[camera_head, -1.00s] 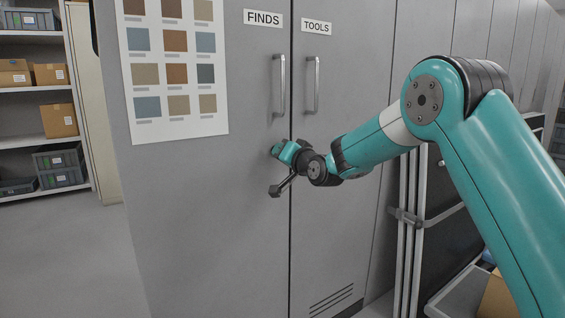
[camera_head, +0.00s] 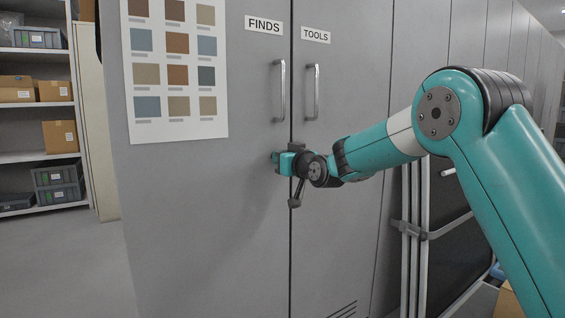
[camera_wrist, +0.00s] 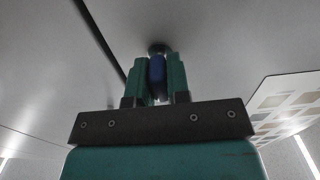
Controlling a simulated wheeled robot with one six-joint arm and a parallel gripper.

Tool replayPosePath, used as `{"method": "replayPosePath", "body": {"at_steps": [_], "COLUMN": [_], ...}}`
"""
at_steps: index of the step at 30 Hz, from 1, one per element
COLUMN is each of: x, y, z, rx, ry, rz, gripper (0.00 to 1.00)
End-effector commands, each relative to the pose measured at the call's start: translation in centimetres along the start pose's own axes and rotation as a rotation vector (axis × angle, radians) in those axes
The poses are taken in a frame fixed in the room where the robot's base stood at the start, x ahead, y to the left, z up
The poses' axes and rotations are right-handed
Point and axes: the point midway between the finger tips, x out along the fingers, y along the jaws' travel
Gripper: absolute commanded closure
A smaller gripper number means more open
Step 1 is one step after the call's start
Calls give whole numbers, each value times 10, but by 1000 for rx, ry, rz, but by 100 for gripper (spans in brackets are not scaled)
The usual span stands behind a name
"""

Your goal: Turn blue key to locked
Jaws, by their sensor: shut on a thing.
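The blue key (camera_wrist: 157,75) shows in the wrist view between the two teal fingers of my gripper (camera_wrist: 159,78). Its far end meets a dark round lock (camera_wrist: 157,48) on the grey cabinet door. My gripper is shut on the key. In the head view my gripper (camera_head: 278,160) is up against the FINDS door (camera_head: 210,220), just left of the seam between the doors and below the handles. The key and lock are hidden there behind the gripper. I cannot read any lock markings.
Two upright bar handles, on the FINDS door (camera_head: 279,90) and the TOOLS door (camera_head: 313,92), are above my gripper. A colour chart (camera_head: 175,70) hangs on the door at left. Shelves with boxes (camera_head: 45,110) stand far left. The floor (camera_head: 60,260) there is clear.

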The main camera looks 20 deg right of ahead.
Motion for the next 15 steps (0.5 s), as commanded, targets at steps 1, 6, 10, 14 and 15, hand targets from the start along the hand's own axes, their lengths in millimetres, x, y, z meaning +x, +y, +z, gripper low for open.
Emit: {"method": "replayPosePath", "body": {"at_steps": [1, 6, 10, 14, 15], "x": [0, 0, 0, 0, 0], "y": [1, 1, 1, 1, 1], "z": [2, 2, 2, 2, 2], "rx": [-6, -15, -15, -15, -15], "ry": [-4, -5, -6, -6, -6], "rz": [1, 2, 2, 2, 2], "gripper": [100, 100, 100, 100, 76]}}
